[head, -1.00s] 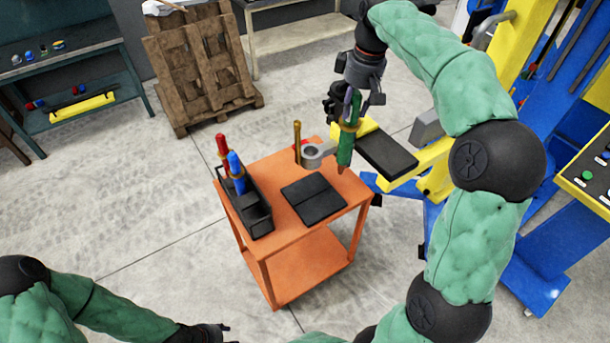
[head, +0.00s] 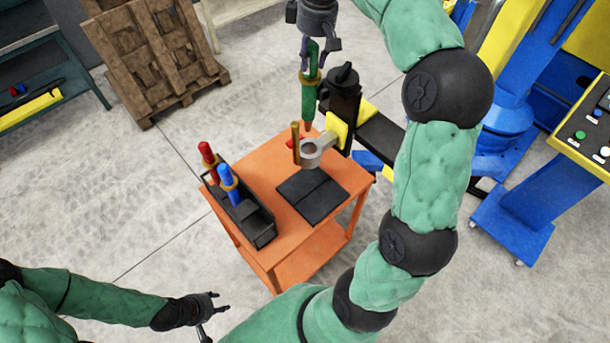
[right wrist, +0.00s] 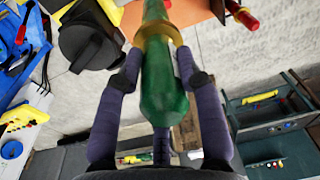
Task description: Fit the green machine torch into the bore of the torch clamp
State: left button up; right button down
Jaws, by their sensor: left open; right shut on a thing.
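The green machine torch (head: 309,95) with a brass collar hangs upright, tip down, in my right gripper (head: 308,72). The right wrist view shows the fingers shut around the torch (right wrist: 163,75) near its collar. In the head view the torch tip is just above and behind the grey ring of the torch clamp (head: 313,150); I cannot tell the exact gap. The clamp's bore looks empty and faces up, held on an arm above the orange cart. My left gripper (head: 212,312) is open and empty at the lower left, well away from the cart.
The orange cart (head: 262,165) carries a black rack (head: 255,228) with a red torch (head: 208,158) and a blue torch (head: 228,180), and a black pad (head: 312,188). A brass post (head: 295,140) stands beside the clamp ring. A black positioner body (head: 343,95) stands right of the torch.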

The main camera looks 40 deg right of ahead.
aim_at(311, 123)
jog(key=shift+r, duration=0.2)
jog(key=shift+s+f, duration=0.1)
jog(key=shift+f, duration=0.2)
notch_tip(311, 123, down, 22)
jog(key=shift+f+p, duration=0.25)
jog(key=shift+p, duration=0.3)
jog(key=shift+f, duration=2.6)
jog(key=c, duration=1.1)
grip_release()
jog(key=shift+f, duration=0.1)
